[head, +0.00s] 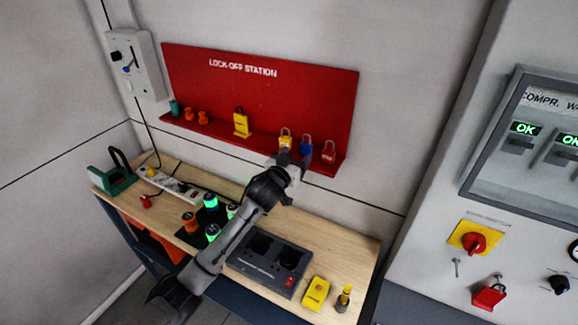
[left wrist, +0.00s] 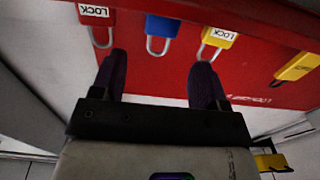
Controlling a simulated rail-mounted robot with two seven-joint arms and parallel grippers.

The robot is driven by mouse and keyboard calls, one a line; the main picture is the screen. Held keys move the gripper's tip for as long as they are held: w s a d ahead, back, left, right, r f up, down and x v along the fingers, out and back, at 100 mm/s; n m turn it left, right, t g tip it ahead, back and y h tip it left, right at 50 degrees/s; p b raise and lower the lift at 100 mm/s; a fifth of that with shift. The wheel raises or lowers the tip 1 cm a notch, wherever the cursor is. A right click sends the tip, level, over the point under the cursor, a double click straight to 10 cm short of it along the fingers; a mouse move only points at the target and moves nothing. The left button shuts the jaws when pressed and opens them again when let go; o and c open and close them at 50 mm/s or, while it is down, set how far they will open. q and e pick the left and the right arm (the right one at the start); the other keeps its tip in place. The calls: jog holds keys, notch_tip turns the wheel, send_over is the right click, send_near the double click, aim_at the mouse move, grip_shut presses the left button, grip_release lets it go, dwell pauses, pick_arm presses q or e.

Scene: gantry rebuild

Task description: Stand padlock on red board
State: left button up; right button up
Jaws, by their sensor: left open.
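The red board (head: 262,98), lettered LOCK-OFF STATION, is on the wall with a narrow shelf. On its right part stand a yellow padlock (head: 285,141), a blue padlock (head: 306,149) and a red padlock (head: 329,156), shackles up. The left wrist view shows them inverted: red (left wrist: 97,13), blue (left wrist: 164,26), yellow (left wrist: 219,37). My left gripper (head: 294,160) is open and empty in front of the shelf. In the left wrist view its fingers (left wrist: 162,75) point toward the blue padlock, which appears between them and beyond the tips. My right gripper is out of view.
A yellow lock-shaped item (head: 241,124) and small orange and teal items share the shelf. The wooden bench (head: 345,262) below holds a dark charger box (head: 268,265), a yellow device (head: 316,293) and a power strip. Another red padlock (head: 489,296) hangs on the cabinet at right.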

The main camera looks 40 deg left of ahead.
pick_arm(q)
jog(key=s+d+f+m+g+h, duration=0.1)
jog(key=s+d+f+g, duration=0.2)
jog(key=s+d+f, duration=0.5)
jog(key=s+d+f+m+g+h, duration=0.1)
jog(key=s+d+f+g, duration=0.35)
jog(key=s+f, duration=0.75)
jog(key=s+d+f+m+g+h, duration=0.1)
jog(key=s+d+f+g, duration=0.1)
jog(key=s, duration=0.6)
jog(key=s+d+f+m+g, duration=0.1)
jog(key=s+d, duration=0.3)
jog(key=s, duration=0.4)
jog(key=s+d+f+g+h, duration=0.1)
jog(key=s+d+f+g, duration=0.2)
jog(key=s, duration=0.5)
jog(key=shift+s+d+f+m+h, duration=0.15)
jog(key=shift+s+f+m+h, duration=0.15)
jog(key=shift+s+m, duration=0.1)
